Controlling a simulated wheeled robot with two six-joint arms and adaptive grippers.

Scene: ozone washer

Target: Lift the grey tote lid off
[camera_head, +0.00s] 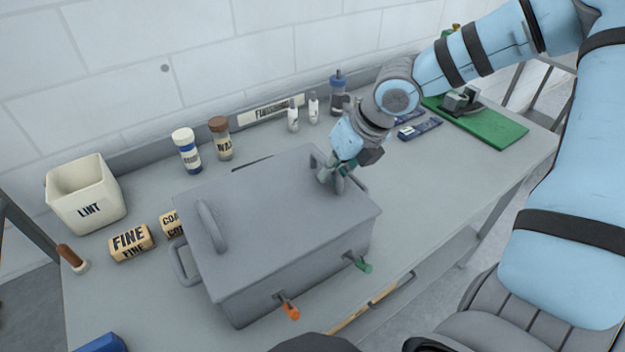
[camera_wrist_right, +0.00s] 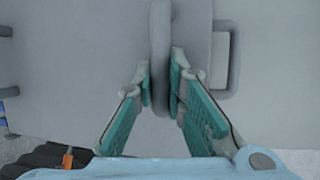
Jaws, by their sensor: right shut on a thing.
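The grey tote (camera_head: 300,277) stands on the grey bench with its grey lid (camera_head: 265,210) on top. The lid has two loop handles, a left one (camera_head: 211,226) and a right one partly hidden by my gripper. My right gripper (camera_head: 334,172) is at the right lid handle. In the right wrist view its teal finger pads (camera_wrist_right: 160,90) are shut on either side of that handle (camera_wrist_right: 160,40). The lid appears to rest on the tote; I cannot see a clear gap. My left gripper is not in view.
An orange latch (camera_head: 290,311) and a green latch (camera_head: 362,265) stick out from the tote's front. A LINT bin (camera_head: 86,195), a FINE roll (camera_head: 131,242) and bottles (camera_head: 187,151) stand left and behind. A green mat (camera_head: 485,126) lies at right. Bench right of the tote is clear.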

